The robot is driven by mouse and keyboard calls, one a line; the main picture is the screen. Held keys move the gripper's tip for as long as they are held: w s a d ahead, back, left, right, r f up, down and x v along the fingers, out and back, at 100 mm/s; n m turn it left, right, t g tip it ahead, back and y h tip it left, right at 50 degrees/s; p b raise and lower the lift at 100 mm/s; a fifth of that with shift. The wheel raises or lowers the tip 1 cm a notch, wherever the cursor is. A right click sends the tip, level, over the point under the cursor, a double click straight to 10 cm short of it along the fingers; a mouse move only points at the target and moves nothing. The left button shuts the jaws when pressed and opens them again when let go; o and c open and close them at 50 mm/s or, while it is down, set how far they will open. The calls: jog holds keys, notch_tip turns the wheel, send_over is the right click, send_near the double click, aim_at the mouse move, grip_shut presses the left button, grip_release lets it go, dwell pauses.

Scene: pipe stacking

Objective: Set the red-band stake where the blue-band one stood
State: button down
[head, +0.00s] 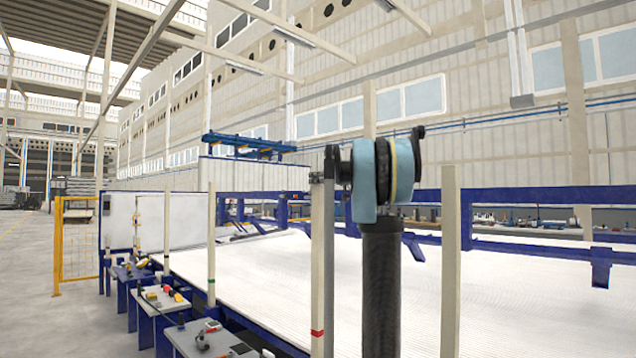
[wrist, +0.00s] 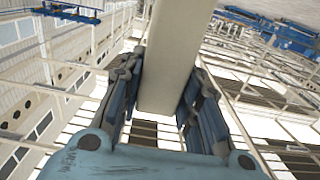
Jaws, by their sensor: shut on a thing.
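My gripper (head: 385,178) is raised in front of the white deck in the head view. In the wrist view its fingers (wrist: 165,85) are shut on a pale stake (wrist: 178,45). The top of a pale stake (head: 370,108) shows just above the gripper in the head view; the arm hides what is below it, and no band shows on it. A red-band stake (head: 317,260) stands upright left of my arm, with the band low on it. A green-band stake (head: 211,230) stands farther left. Another upright stake (head: 450,265) stands right of my arm, with no visible band. I see no blue band.
The white ribbed deck (head: 255,300) has a blue frame and rail (head: 520,243) behind it. Small side tables (head: 160,303) with tools line its left edge. A yellow fence (head: 75,245) stands at far left. The floor beyond is open.

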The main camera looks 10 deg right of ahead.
dwell(0.3)
jog(key=c, duration=1.1)
grip_release()
jog(key=shift+s+d, duration=0.1)
jog(key=v, duration=1.1)
jog(key=shift+s+d, duration=0.15)
jog(key=shift+s, duration=0.1)
jog(key=shift+f, duration=0.1)
